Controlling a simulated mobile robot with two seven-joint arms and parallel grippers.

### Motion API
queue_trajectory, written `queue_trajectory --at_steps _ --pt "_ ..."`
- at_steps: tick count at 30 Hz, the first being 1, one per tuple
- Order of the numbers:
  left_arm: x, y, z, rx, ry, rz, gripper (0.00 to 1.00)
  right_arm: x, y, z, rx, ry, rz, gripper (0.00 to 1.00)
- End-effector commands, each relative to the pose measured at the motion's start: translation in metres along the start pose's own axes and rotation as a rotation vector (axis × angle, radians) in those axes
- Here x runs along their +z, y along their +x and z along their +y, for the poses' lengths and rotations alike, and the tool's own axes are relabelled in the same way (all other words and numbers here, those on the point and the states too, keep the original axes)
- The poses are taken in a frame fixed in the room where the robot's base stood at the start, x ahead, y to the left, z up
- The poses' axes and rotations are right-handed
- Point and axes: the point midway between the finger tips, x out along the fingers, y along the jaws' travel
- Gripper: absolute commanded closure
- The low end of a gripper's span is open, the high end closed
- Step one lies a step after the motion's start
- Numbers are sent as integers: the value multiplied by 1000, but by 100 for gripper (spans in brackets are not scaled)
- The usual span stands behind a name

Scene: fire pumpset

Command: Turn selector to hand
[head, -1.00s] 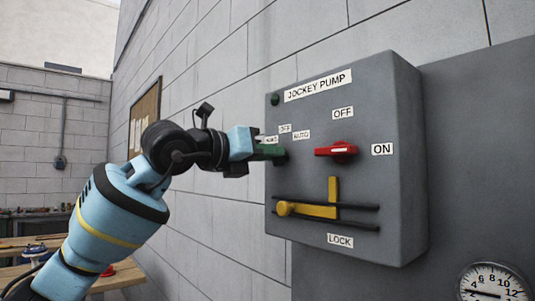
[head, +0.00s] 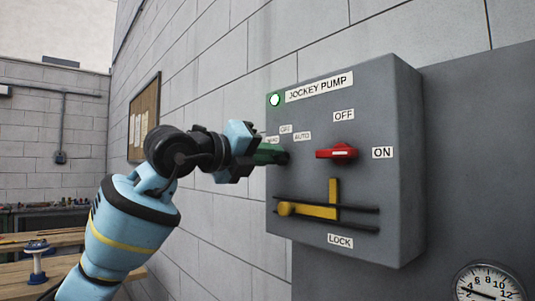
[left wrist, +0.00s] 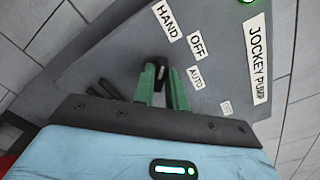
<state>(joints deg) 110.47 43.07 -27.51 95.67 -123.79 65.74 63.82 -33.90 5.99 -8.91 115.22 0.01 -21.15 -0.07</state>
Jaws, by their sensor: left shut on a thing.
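The grey jockey pump panel (head: 350,215) is on the wall in the head view. Its small black selector (head: 284,157) is at the left side, mostly hidden by my fingers. HAND (left wrist: 167,20), OFF (left wrist: 197,45) and AUTO (left wrist: 196,78) labels show in the left wrist view. There the selector (left wrist: 161,72) sits between the green fingers, its visible end toward HAND. My left gripper (head: 272,155) is shut on the selector, its wrist rolled. Its fingers also show in the left wrist view (left wrist: 162,88). My right gripper is not in view.
A green lamp (head: 275,100) is lit at the panel's upper left. A red switch (head: 337,151) and a yellow lever (head: 310,211) stick out right of and below my gripper. A gauge (head: 488,284) is at the lower right. Wooden benches (head: 60,238) stand at the left.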

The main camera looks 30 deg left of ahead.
Motion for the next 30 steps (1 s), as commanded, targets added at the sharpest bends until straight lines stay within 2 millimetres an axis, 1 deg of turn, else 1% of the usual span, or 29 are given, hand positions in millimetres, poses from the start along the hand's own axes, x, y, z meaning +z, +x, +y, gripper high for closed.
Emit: queue_trajectory --at_steps 10,11,15,25,28,30 --pt "1 0 0 -2 -5 -3 100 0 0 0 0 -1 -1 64" --pt "1 0 0 -2 -5 -3 84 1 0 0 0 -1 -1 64" --pt "1 0 0 -1 -4 -2 66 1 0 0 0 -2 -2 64" --pt "0 -2 0 -1 -3 -1 65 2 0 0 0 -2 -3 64" --pt "0 -11 0 -2 -2 -2 65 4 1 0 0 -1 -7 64" --pt "0 -20 1 0 -2 -2 65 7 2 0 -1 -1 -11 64"
